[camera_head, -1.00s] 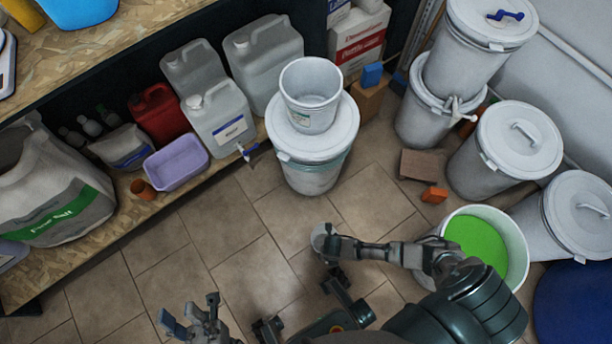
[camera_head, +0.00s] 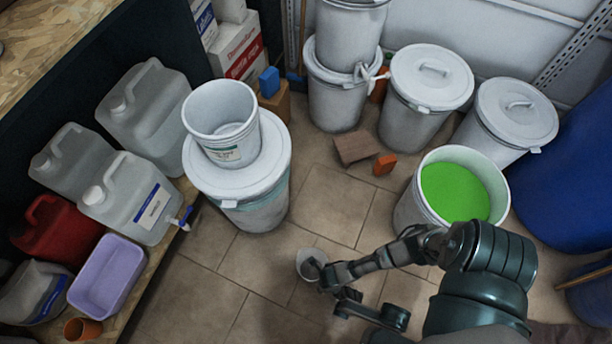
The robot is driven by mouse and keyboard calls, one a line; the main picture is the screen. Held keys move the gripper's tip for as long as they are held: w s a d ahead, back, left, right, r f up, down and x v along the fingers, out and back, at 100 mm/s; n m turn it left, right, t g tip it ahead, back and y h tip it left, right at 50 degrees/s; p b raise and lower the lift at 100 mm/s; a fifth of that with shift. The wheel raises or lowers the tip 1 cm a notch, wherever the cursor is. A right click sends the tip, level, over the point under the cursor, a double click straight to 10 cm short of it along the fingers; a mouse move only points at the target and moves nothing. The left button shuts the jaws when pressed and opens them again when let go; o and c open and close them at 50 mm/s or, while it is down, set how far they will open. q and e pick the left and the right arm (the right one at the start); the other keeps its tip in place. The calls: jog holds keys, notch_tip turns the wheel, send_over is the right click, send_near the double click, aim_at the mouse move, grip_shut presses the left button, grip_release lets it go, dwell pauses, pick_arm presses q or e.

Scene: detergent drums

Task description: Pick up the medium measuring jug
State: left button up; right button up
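A small whitish cup-shaped vessel (camera_head: 308,262), which looks like the measuring jug, is at the tip of my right arm, low in the middle of the view. Its round mouth faces up towards the camera. My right gripper (camera_head: 318,270) reaches it from the right and appears closed on its right side. The fingers are small and partly dark against the jug's inside. The jug appears held above the tiled floor; its exact height is unclear. No other measuring jug can be made out. My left gripper is out of view.
A white tub of green powder (camera_head: 408,205) stands right of the jug. A lidded drum (camera_head: 255,212) carries an empty bucket (camera_head: 205,125). A brown block (camera_head: 355,147) and orange block (camera_head: 385,164) lie on the floor. A shelf with canisters and a lilac basin (camera_head: 108,272) is left.

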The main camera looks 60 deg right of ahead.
jog(key=f, duration=0.1)
jog(key=f+b, duration=0.1)
jog(key=shift+s+d+f, duration=0.15)
jog(key=shift+s+f, duration=0.05)
jog(key=shift+f, duration=0.15)
jog(key=shift+w+d, duration=0.25)
jog(key=shift+a+r, duration=0.1)
jog(key=shift+a, duration=0.1)
grip_shut()
